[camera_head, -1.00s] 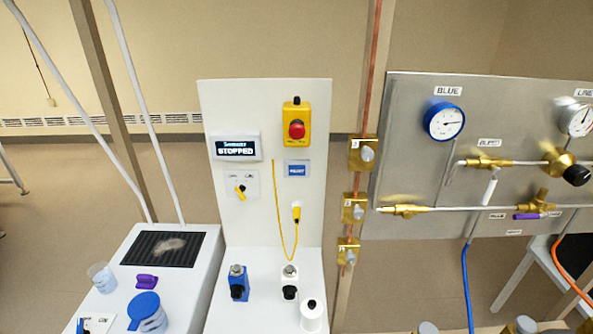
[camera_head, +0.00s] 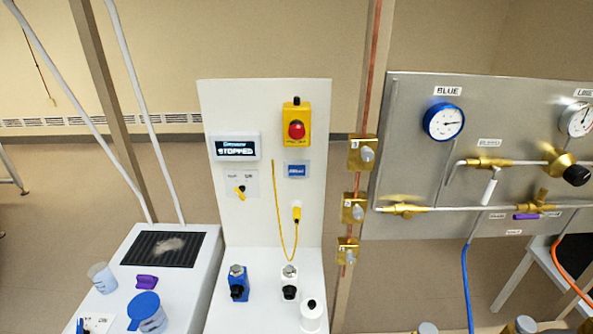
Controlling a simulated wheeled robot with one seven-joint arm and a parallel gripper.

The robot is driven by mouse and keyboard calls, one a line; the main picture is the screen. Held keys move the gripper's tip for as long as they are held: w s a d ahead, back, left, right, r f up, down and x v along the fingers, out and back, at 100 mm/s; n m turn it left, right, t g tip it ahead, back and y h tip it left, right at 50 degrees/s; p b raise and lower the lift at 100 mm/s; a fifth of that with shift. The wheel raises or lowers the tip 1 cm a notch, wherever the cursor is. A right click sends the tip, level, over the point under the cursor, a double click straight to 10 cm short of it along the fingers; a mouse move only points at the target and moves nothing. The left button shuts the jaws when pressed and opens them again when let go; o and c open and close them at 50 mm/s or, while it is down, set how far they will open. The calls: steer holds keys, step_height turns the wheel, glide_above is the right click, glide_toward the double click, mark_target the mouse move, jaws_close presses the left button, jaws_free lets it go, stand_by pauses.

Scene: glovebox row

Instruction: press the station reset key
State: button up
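The blue reset key (camera_head: 297,170) is a small rectangular plate with blurred white lettering on the upright white panel (camera_head: 228,105). It sits below a yellow box with a red mushroom button (camera_head: 296,130). To its left a display (camera_head: 235,147) reads "STOPPED". Below the display is a yellow key switch (camera_head: 240,191) on a light label plate. My gripper and arm are not in view, and nothing covers the reset key.
A yellow cord (camera_head: 277,215) with a yellow plug (camera_head: 297,214) hangs below the key. A metal gauge panel (camera_head: 420,180) with valves is at right. A dark grille (camera_head: 164,248) tops the left bench.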

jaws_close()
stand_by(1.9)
